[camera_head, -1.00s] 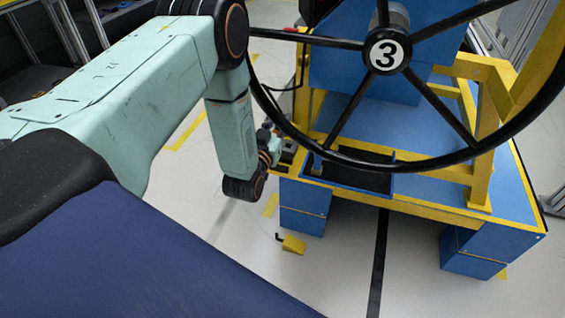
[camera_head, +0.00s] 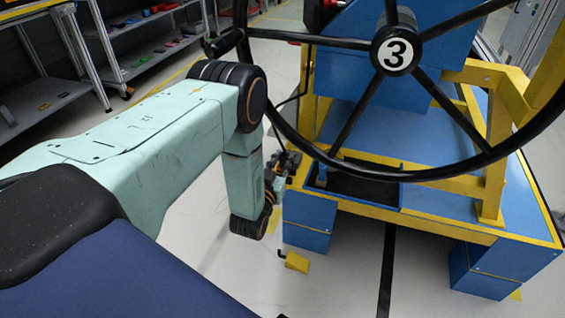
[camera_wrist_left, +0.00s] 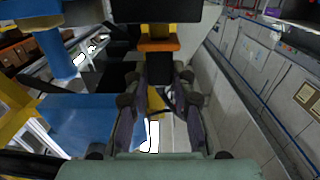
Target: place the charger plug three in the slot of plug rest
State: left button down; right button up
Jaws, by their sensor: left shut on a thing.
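My left gripper (camera_head: 288,162) is small in the head view, at the left edge of the blue and yellow dashboard module (camera_head: 425,205). In the left wrist view its fingers (camera_wrist_left: 160,90) are closed about a dark piece with an orange collar and a broad black end, likely the charger plug (camera_wrist_left: 159,45). The black end is cut by the top of that view. I cannot read a number on it. I cannot make out the plug rest or its slot for certain. My right gripper is not in view.
A large black steering wheel (camera_head: 398,53) marked 3 stands above the module. A dark recessed tray (camera_head: 355,186) lies under it, right of my left gripper. A small yellow pedal (camera_head: 297,262) is on the floor. Shelves (camera_head: 45,105) stand at the far left.

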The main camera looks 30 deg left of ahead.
pick_arm(q)
jog(key=shift+s, duration=0.1)
jog(key=shift+f+b, duration=0.5)
jog(key=c, duration=1.1)
grip_release()
jog(key=shift+c, duration=0.2)
jog(key=shift+r, duration=0.15)
